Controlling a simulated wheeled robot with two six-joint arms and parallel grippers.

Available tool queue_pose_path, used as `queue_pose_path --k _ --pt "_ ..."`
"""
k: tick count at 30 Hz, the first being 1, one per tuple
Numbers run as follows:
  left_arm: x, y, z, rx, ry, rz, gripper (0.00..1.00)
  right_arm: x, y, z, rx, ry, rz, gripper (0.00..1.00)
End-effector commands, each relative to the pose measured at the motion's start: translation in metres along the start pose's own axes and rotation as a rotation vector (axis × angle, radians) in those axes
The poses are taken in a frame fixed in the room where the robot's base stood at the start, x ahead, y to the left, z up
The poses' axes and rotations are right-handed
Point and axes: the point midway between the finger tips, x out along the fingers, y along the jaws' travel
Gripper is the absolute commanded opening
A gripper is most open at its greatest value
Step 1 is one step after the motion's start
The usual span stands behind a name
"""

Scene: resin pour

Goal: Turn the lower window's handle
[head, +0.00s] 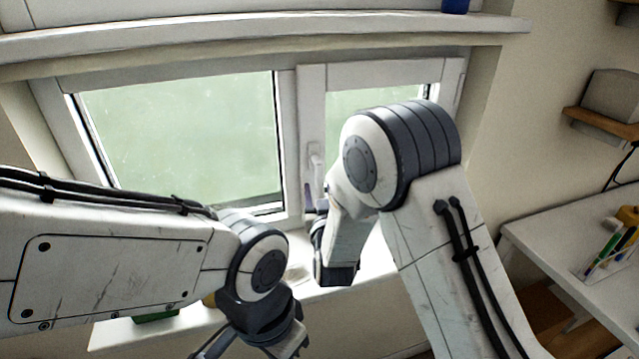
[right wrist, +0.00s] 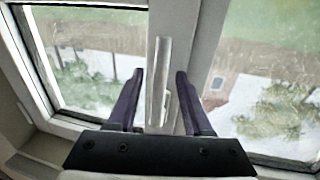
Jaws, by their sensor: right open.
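The lower window's handle (head: 316,160) is a pale lever on the white frame between the two panes. In the right wrist view the handle (right wrist: 160,75) runs lengthwise between my right gripper's two purple fingers, with a gap on both sides. My right gripper (right wrist: 160,88) is open; I cannot tell how deep the handle sits between the fingers. In the head view my right forearm hides most of that gripper, and a purple finger (head: 308,195) shows just below the handle. My left gripper (head: 250,345) is low in the head view, partly cut off, away from the handle.
A white sill (head: 375,268) runs below the window, with a green object (head: 156,318) on it, partly hidden by my left arm. A ledge (head: 250,27) crosses above the window and carries a blue object (head: 455,5). A white desk (head: 560,245) with pens stands at right.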

Motion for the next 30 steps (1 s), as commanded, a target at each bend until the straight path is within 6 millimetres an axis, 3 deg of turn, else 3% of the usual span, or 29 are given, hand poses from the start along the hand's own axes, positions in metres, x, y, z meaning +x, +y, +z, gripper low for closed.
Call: queue_pose_path --k 12,16,30 --pt "-0.0037 0.0003 -0.0002 0.0 0.0 0.0 0.0 0.0102 0.0001 0.0006 0.0 -0.001 0.0 0.51" --pt "-0.0037 0.0003 -0.0002 0.0 0.0 0.0 0.0 0.0101 0.0002 0.0005 0.0 -0.001 0.0 0.01" --pt "-0.0038 0.0003 -0.0002 0.0 0.0 0.0 0.0 0.0099 0.0003 0.0002 0.0 0.0 0.0 0.0"
